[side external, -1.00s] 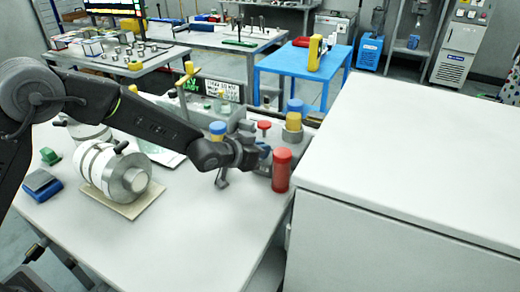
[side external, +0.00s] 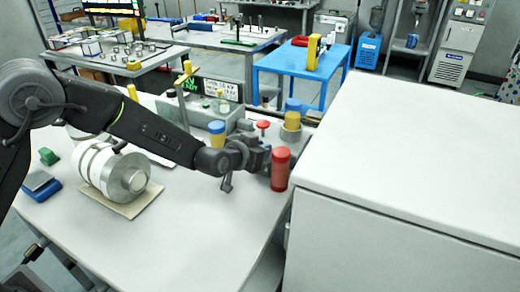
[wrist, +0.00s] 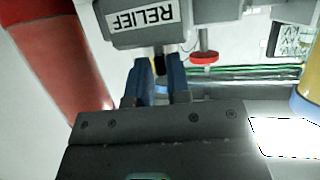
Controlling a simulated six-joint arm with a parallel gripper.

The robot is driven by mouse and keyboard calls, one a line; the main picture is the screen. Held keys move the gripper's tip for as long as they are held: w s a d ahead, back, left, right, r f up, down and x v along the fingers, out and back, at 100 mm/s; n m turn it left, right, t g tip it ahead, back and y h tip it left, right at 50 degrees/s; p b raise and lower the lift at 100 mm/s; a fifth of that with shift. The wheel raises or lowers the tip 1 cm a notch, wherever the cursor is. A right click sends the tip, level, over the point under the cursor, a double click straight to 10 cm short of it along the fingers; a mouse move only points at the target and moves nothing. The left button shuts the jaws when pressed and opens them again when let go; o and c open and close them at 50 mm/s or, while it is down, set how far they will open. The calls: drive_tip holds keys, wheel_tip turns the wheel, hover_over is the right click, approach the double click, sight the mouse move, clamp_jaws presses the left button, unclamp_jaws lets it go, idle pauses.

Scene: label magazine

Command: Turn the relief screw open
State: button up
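The grey block with the RELIEF label (wrist: 143,20) is at the top of the wrist view. A small dark screw head (wrist: 160,65) sticks out from its underside in that picture. My gripper (wrist: 161,68) has its two blue fingertips on either side of the screw head, with no clear gap showing. I take it as shut on the screw. In the side view my gripper (side external: 264,158) is behind and beside the red cylinder, and the screw is hidden there. The screw's turn angle cannot be read.
A red cylinder (side external: 281,170) stands close beside my gripper; it also shows in the wrist view (wrist: 60,60). A red knob (wrist: 204,57) is to the right. Blue-capped yellow cylinders (side external: 217,138) stand behind. A large white cabinet (side external: 420,150) bounds the right side.

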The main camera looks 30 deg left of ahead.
drive_tip(key=o, duration=0.3)
drive_tip(key=shift+a+f, duration=0.1)
drive_tip(key=v, duration=1.4)
drive_tip(key=shift+w, duration=0.15)
